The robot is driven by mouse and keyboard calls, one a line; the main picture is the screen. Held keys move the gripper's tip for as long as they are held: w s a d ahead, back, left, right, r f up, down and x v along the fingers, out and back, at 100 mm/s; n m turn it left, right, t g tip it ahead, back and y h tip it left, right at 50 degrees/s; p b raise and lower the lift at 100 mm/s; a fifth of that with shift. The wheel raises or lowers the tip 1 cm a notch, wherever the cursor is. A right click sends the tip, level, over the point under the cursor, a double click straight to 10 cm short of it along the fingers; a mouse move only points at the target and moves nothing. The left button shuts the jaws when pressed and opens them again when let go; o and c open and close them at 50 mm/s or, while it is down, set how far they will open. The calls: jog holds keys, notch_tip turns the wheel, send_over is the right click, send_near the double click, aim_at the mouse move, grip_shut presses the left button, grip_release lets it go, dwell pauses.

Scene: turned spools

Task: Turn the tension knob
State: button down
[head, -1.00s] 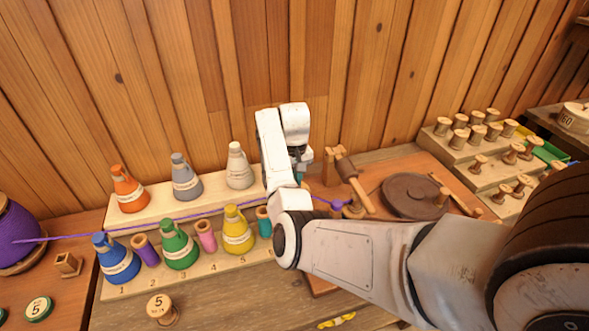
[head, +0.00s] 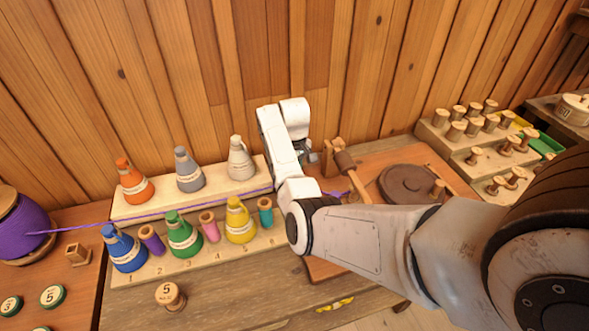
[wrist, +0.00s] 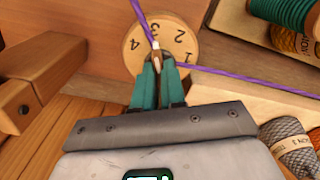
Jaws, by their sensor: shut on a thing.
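The tension knob shows in the wrist view as a round pale wooden dial (wrist: 182,40) marked 1 to 4, with a narrow wooden pointer bar (wrist: 156,58) on it. A purple thread (wrist: 250,79) runs past the dial on both sides. In the head view my white wrist hides the fingers and the knob.
In the head view, a purple spool (head: 22,228) stands at far left. Coloured thread cones, such as the yellow one (head: 240,222), stand on the stepped rack left of my arm. A brown disc (head: 408,185) lies to the right. A wooden block (wrist: 28,93) is close at left in the wrist view.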

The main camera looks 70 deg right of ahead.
jog(key=shift+w+r, duration=0.1)
jog(key=c, duration=1.2)
grip_release()
notch_tip(320, 180, up, 11)
jog(key=b, duration=0.1)
jog(key=shift+f, duration=0.2)
